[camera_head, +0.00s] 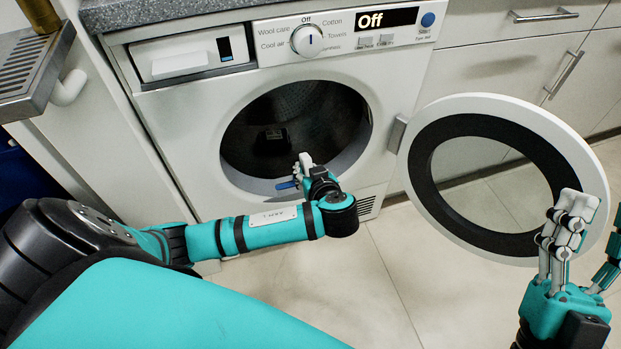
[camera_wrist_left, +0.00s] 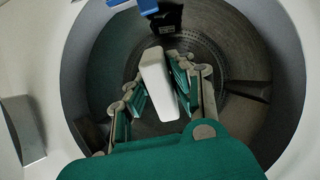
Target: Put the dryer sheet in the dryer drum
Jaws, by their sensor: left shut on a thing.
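The dryer drum (camera_head: 296,105) is the dark round cavity of the white dryer, and its perforated back wall shows in the left wrist view (camera_wrist_left: 215,65). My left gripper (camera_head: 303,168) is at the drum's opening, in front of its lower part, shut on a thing. A small blue piece (camera_head: 287,185) shows beside its fingers.
The round door (camera_head: 465,230) hangs open on the right, hinged at the drum's right side. A dark small box-like thing (camera_head: 272,138) shows inside the drum. The dryer panel (camera_head: 340,35) reads Off. White cabinets (camera_head: 500,65) stand at the right. Tiled floor lies in front.

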